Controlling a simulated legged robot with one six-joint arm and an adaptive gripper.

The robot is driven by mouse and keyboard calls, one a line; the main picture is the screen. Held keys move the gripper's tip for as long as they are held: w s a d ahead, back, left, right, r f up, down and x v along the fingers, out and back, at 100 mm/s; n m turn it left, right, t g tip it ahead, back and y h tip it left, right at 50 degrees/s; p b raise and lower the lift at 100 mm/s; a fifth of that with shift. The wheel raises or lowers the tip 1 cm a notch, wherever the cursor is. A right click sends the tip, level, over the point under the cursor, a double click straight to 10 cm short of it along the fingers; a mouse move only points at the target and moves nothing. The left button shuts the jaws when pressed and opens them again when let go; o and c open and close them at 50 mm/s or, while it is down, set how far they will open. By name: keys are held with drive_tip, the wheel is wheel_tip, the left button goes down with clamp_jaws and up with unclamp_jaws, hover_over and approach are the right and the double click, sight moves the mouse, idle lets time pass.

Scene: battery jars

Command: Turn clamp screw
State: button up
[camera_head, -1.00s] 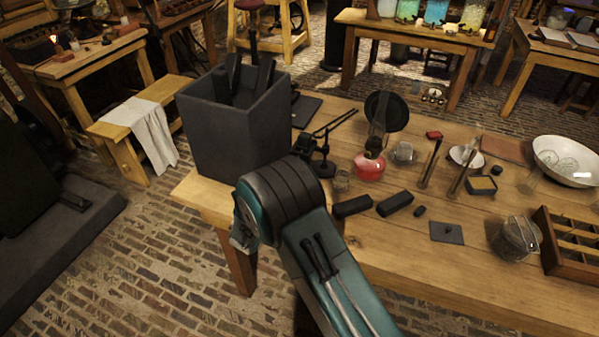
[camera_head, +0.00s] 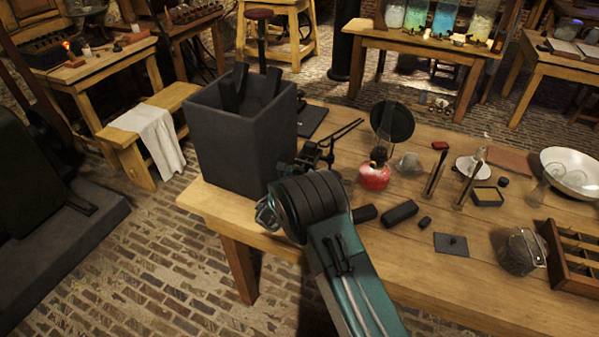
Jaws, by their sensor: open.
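A black clamp stand (camera_head: 325,150) with two thin rods reaching up to the right stands on the wooden table, just right of the dark box. My arm crosses in front of its lower part, and I cannot make out its screw. A pale metal part at the left of my arm's thick dark joint seems to be my gripper (camera_head: 266,213). It is mostly hidden behind that joint, at the table's near left edge, and looks open and empty. It appears apart from the clamp stand.
A tall dark box (camera_head: 240,145) holding dark slabs stands at the left table corner. A red glass lamp (camera_head: 375,177), dark blocks (camera_head: 400,212), a wire-bound jar (camera_head: 521,252), a white bowl (camera_head: 570,172) and a wooden rack (camera_head: 575,250) occupy the table (camera_head: 400,265). Its front middle is clear.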

drive_tip(key=shift+a, duration=0.2)
drive_tip(key=shift+d, duration=0.1)
clamp_jaws()
drive_tip(key=shift+m, duration=0.3)
